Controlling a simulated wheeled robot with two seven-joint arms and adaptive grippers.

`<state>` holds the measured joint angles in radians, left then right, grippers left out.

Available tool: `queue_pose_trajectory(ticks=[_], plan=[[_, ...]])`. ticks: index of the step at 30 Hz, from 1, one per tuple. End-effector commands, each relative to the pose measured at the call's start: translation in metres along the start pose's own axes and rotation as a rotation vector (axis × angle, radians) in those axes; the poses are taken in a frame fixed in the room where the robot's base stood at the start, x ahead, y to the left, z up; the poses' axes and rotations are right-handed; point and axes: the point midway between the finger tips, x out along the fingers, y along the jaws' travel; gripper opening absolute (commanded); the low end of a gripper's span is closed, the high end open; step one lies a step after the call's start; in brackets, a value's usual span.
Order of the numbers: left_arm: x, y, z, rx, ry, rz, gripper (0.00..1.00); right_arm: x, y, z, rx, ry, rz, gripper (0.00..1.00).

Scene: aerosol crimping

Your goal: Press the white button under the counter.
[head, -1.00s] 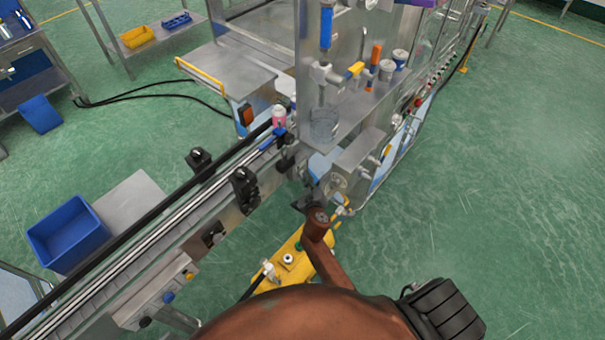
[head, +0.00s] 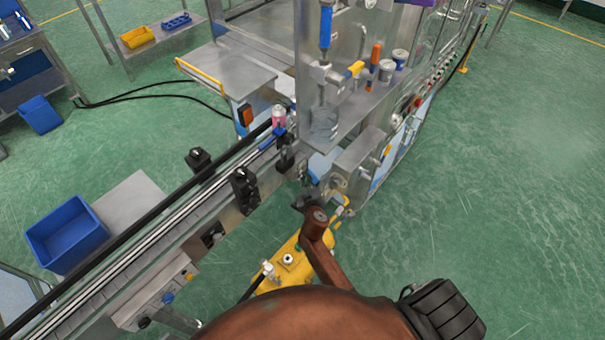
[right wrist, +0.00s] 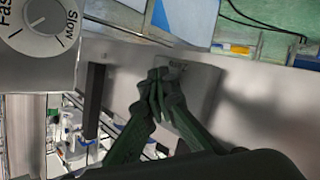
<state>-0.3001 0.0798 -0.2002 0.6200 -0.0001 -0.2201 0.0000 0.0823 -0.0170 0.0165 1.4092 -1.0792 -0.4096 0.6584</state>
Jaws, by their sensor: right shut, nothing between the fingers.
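My right gripper (head: 300,203) is low beside the end of the conveyor, under the machine's counter (head: 357,112). In the right wrist view its dark fingers (right wrist: 158,78) are shut and empty, with the tips in front of a pale metal panel (right wrist: 205,85). I cannot make out a white button clearly. A small pale fitting (right wrist: 178,66) shows just behind the fingertips, partly hidden by them. I cannot tell whether the tips touch it. My left gripper is not in view.
A dial marked Slow (right wrist: 40,25) is at the upper left of the right wrist view. The conveyor (head: 150,222) runs to the lower left, with a pink can (head: 279,117) at its far end. Floor is clear at right.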

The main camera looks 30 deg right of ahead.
Motion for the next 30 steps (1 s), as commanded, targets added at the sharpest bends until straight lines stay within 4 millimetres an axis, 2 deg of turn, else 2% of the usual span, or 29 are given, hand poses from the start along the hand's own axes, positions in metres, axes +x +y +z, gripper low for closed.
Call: queue_pose_trajectory(ticks=[13, 30], plan=[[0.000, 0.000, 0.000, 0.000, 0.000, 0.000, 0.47, 0.001, 0.000, -0.001, 0.000, 0.002, 0.000, 0.00], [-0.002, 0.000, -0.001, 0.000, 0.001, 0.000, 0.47, -0.011, 0.008, 0.007, 0.000, 0.001, 0.000, 0.00]])
